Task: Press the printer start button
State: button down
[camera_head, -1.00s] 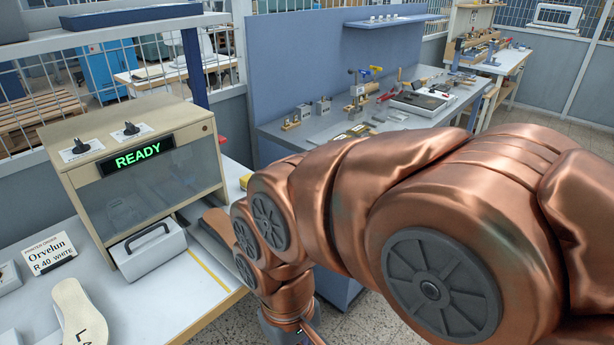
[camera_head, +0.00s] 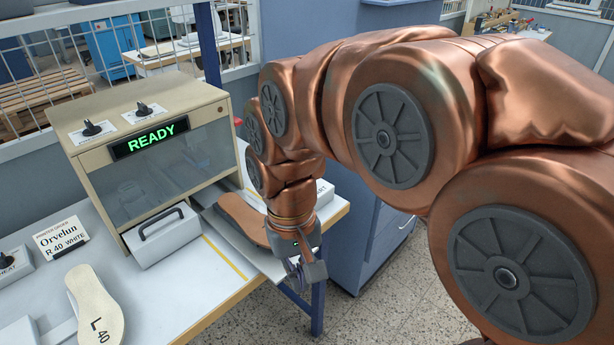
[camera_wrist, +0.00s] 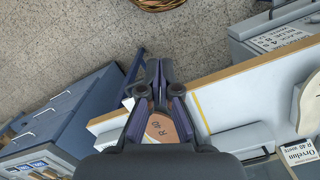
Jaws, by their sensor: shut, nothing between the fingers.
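The printer (camera_head: 150,165) is a beige box with a dark window, two black knobs on top and a green READY display (camera_head: 149,138). It stands on the white table at left in the head view. I cannot clearly make out a start button; a small red part (camera_head: 238,122) shows just beyond its right side. My gripper (camera_head: 299,283) hangs at the table's right front edge, right of the printer and apart from it. In the wrist view my gripper (camera_wrist: 159,72) has its fingers together and empty. A brown insole marked R 40 (camera_wrist: 160,128) shows behind the fingers.
A grey-white handled block (camera_head: 162,236) stands before the printer. A pale insole marked L 40 (camera_head: 95,308) and an Orvelun card (camera_head: 61,238) lie left. The brown insole (camera_head: 243,218) lies right of the printer. A blue-grey cabinet (camera_head: 365,235) stands beyond a floor gap.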

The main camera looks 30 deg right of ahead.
jog(key=w+d+r+m+b, duration=0.1)
jog(key=w+d+r+m, duration=0.2)
jog(key=w+d+m, duration=0.3)
jog(key=w+d+r+m+t+b, duration=0.1)
jog(key=w+d+m, duration=0.6)
jog(key=w+d, duration=0.8)
jog(key=shift+w+d+r+t+b, duration=0.45)
jog(key=shift+w+r, duration=0.6)
jog(key=shift+w, duration=3.35)
jog(key=shift+a, duration=0.1)
jog(key=shift+f, duration=0.15)
jog(key=shift+w+d+f+p, duration=0.15)
jog(key=shift+f+p, duration=0.6)
jog(key=shift+f, duration=2.6)
jog(key=shift+s+d+f+p, duration=0.1)
jog(key=shift+f+p, duration=0.6)
jog(key=shift+f, duration=2.8)
